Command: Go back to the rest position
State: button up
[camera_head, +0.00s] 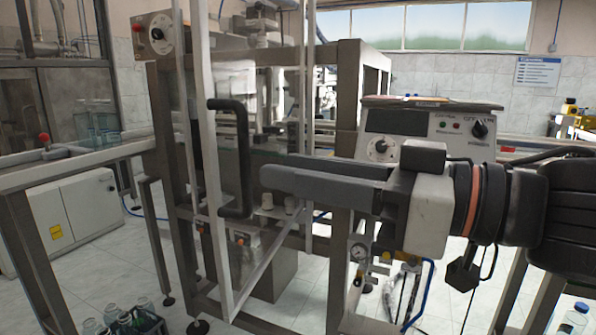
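My gripper (268,178) reaches in from the right, in front of the cap feeder machine (345,110). Its long grey fingers point left and lie close together, seen from the side. I see nothing held between them, but the gap between them is hidden. The fingertips end just right of a black door handle (241,150), and a small gap shows between them in the picture. The handle is on a clear door with a pale frame (197,130), which appears to stand ajar from the machine.
A control box with dials (440,125) is behind my gripper. A conveyor rail (75,165) runs at the left above a white cabinet (75,215). A crate of bottles (135,325) is on the floor at lower left. Pneumatic fittings and blue hoses (385,270) hang below my gripper.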

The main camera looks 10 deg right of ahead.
jog(key=w+d+f+m+h, duration=0.2)
jog(key=w+d+f+h, duration=0.25)
jog(key=f, duration=0.45)
jog(key=w+d+f+m+h, duration=0.2)
jog(key=w+d+f+h, duration=0.3)
jog(key=f, duration=0.4)
jog(key=s+d+f+m+g+h, duration=0.2)
jog(key=d+f, duration=0.3)
jog(key=f, duration=0.4)
jog(key=s+d+f+m+g+h, duration=0.2)
jog(key=d+f+g, duration=0.3)
jog(key=f, duration=0.5)
jog(key=shift+s+m, duration=0.15)
jog(key=shift+m, duration=0.65)
